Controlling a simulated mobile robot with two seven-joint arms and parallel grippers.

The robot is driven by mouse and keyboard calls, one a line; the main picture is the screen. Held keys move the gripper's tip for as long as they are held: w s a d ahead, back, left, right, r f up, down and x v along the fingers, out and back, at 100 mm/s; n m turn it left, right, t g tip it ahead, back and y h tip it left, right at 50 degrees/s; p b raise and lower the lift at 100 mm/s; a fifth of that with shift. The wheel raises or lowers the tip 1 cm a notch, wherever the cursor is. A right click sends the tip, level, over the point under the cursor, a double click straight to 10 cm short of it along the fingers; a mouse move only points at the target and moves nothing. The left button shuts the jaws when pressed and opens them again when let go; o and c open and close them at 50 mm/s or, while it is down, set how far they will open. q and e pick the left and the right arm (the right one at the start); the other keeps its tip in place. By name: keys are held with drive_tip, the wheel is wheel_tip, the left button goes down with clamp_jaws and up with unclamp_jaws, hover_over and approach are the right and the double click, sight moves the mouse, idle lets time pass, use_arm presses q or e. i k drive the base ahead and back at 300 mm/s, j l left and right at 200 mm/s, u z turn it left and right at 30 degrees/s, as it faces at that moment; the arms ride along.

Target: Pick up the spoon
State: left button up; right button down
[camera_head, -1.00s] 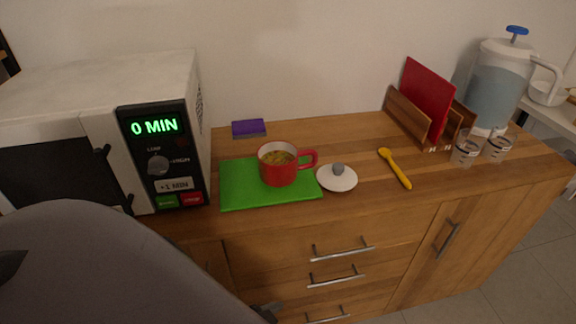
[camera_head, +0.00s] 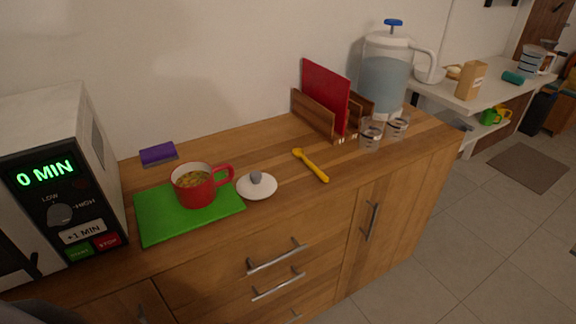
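A yellow spoon (camera_head: 311,165) lies flat on the wooden counter, to the right of a white lid and in front of the wooden rack. Its wider end points to the back left and its handle to the front right. Nothing covers it. Neither of my grippers shows in the head view.
A red mug (camera_head: 196,186) with food in it stands on a green mat (camera_head: 152,222). A white lid (camera_head: 257,186) with a grey knob lies beside it. A rack (camera_head: 316,112) holds a red board (camera_head: 326,90); two glasses (camera_head: 370,134) and a water pitcher (camera_head: 387,72) stand right. A microwave (camera_head: 62,190) stands left.

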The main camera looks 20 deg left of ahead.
sight(297, 152)
drive_tip(key=i+l+u, duration=0.1)
drive_tip(key=u, duration=0.3)
drive_tip(key=i+l+u, duration=0.1)
drive_tip(key=u, duration=0.25)
drive_tip(key=i+l+u, duration=0.1)
drive_tip(key=l, duration=0.3)
drive_tip(key=i+l+u, duration=0.1)
drive_tip(key=l, duration=0.25)
drive_tip(key=i+l+u, duration=0.15)
drive_tip(key=l, duration=0.25)
drive_tip(key=l+u, duration=0.1)
drive_tip(key=l, duration=0.35)
